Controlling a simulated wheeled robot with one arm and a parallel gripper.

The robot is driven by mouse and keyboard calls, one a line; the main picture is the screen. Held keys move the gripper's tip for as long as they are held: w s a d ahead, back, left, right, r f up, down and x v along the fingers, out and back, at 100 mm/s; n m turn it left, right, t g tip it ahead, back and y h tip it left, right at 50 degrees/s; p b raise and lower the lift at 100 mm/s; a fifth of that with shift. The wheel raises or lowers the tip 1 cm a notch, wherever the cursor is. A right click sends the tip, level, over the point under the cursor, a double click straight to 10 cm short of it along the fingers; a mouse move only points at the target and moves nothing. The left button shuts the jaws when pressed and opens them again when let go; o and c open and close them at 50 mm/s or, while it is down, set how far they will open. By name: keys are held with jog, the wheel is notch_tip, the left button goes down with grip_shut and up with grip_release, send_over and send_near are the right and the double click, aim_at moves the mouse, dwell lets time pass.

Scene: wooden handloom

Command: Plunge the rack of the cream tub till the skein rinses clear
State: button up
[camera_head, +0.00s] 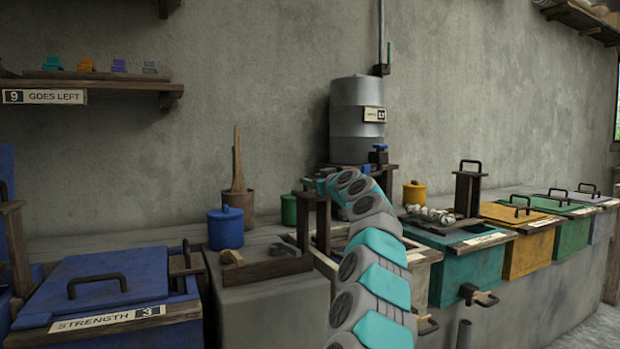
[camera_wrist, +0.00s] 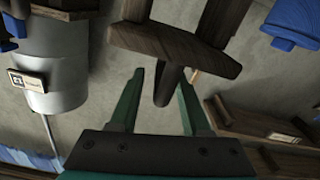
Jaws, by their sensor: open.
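The cream tub (camera_head: 418,283) stands behind my arm in the head view, which hides much of it. A dark wooden rack with an upright post and crossbar handle (camera_head: 311,198) rises at its left side. My gripper (camera_head: 318,185) is by the top of that handle. In the wrist view my gripper's green fingers (camera_wrist: 162,105) are open and apart. The wooden handle (camera_wrist: 175,48) shows just beyond and between the fingertips; I cannot tell whether they touch it. The skein and the water in the tub are not visible.
A blue tub (camera_head: 100,290) labelled STRENGTH 3 is at left. A grey tank (camera_head: 357,120) stands behind my arm. A blue jar (camera_head: 225,230) sits on the ledge.

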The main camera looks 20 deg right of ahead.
jog(key=shift+w+p, duration=0.5)
jog(key=shift+w, duration=0.7)
jog(key=shift+f, duration=0.1)
jog(key=shift+c, duration=0.2)
grip_shut()
dwell(0.5)
